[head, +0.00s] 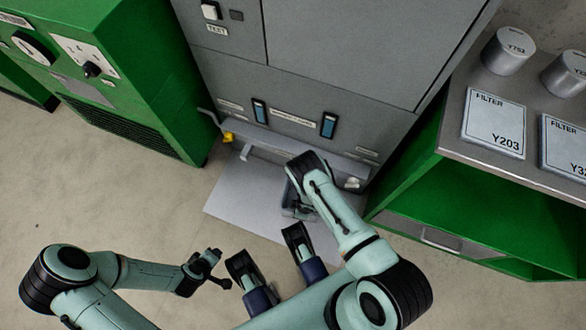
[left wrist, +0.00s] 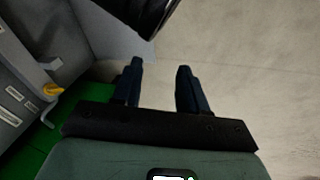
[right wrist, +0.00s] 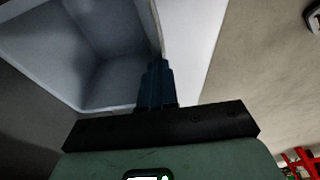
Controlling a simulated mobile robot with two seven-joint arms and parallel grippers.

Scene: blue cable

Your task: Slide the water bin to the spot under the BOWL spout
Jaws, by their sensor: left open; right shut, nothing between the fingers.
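The water bin is an open grey box. A yellow part (head: 228,137) and a white part (head: 352,183) sit low on the cabinet; the BOWL label is not readable.
A light grey sheet (head: 228,192) lies on the floor around the bin, with free room to its left. The grey cabinet (head: 290,85) closes off the back. Green cabinets stand left (head: 150,75) and right (head: 410,170). Open concrete floor (head: 110,220) lies at left.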

